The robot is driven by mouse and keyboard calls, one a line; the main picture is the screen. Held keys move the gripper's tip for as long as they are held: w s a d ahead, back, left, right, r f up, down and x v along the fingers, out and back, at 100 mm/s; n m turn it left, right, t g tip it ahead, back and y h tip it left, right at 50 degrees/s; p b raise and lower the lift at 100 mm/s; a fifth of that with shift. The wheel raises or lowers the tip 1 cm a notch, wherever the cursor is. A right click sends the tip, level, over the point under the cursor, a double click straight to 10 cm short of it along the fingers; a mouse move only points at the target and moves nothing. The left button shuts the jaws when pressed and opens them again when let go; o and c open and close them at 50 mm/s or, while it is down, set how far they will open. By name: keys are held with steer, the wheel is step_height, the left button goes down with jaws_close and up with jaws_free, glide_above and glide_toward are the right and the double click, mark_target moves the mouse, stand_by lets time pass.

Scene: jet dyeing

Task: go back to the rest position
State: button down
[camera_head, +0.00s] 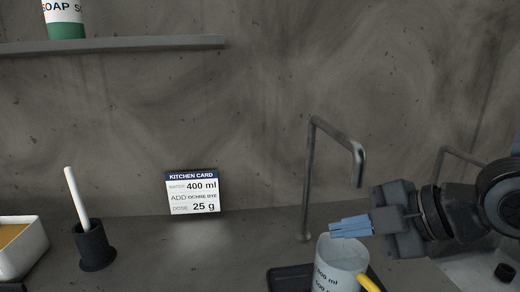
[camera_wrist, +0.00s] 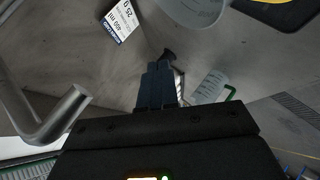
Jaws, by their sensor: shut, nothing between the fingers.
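My gripper (camera_head: 350,227) is at the right of the head view, its blue fingers shut together and pointing left. In that view the fingers overlap the rim of a white measuring jug (camera_head: 338,272) with a yellow handle; nothing is held. In the wrist view, my dark gripper fingers (camera_wrist: 157,85) also look closed and empty. The jug shows only in part at the top of that view (camera_wrist: 196,8). I cannot tell how far the fingers are from the jug.
A bent metal pipe (camera_head: 309,180) rises close left of my gripper. A kitchen card (camera_head: 192,192) stands by the wall. A black holder (camera_head: 93,247) with a white rod and a white tray (camera_head: 22,262) are at left. The wrist view shows a green-handled jug (camera_wrist: 209,90).

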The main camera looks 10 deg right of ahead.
steer(key=w+a+r+m+t+y, duration=0.1)
steer(key=a+r+m+t+y, duration=0.2)
steer(key=a+r+m+t, duration=0.35)
steer(key=s+d+f+m+t+h, duration=0.3)
steer(key=s+f+m+h, duration=0.7)
steer(key=s+f+m, duration=0.65)
steer(key=s+d+f+g, duration=0.1)
steer(key=s+d, duration=0.3)
steer(key=s, duration=0.6)
steer(key=s+d+f+n+g+h, duration=0.1)
steer(key=s+d+f, duration=0.2)
steer(key=s, duration=0.8)
steer(key=shift+d+f+n, duration=0.2)
steer(key=shift+d+n, duration=0.1)
steer(key=shift+d, duration=0.1)
